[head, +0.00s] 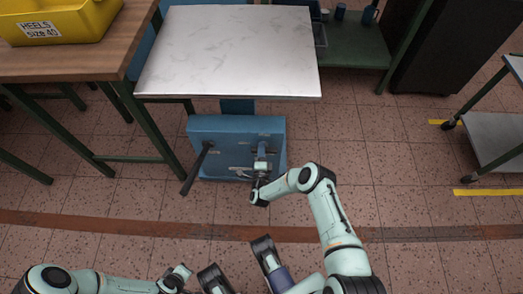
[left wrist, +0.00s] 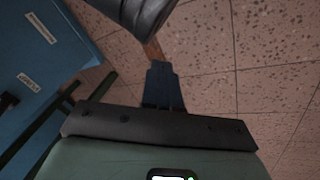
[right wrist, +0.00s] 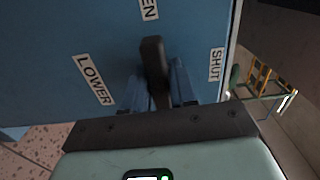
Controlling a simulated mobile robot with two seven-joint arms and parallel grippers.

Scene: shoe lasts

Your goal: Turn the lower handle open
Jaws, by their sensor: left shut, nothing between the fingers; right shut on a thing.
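A blue box (head: 220,128) sits under the marble-topped table. My right gripper (head: 261,168) is at the right part of its face. In the right wrist view, the dark lower handle (right wrist: 153,58) stands between the blue fingers of my right gripper (right wrist: 158,90), which are shut on it. Around it are a LOWER label (right wrist: 93,80), a SHUT label (right wrist: 216,64) and a partly cut-off label ending in EN (right wrist: 149,9). My left gripper (left wrist: 162,85) is shut and empty over the floor, away from the box. The handle's pivot is hard to make out.
A second black lever (head: 197,168) sticks out of the box's left side, down and to the left. The marble tabletop (head: 230,45) overhangs the box. A wooden bench (head: 75,58) with a yellow bin (head: 65,22) stands left. Tiled floor in front is open.

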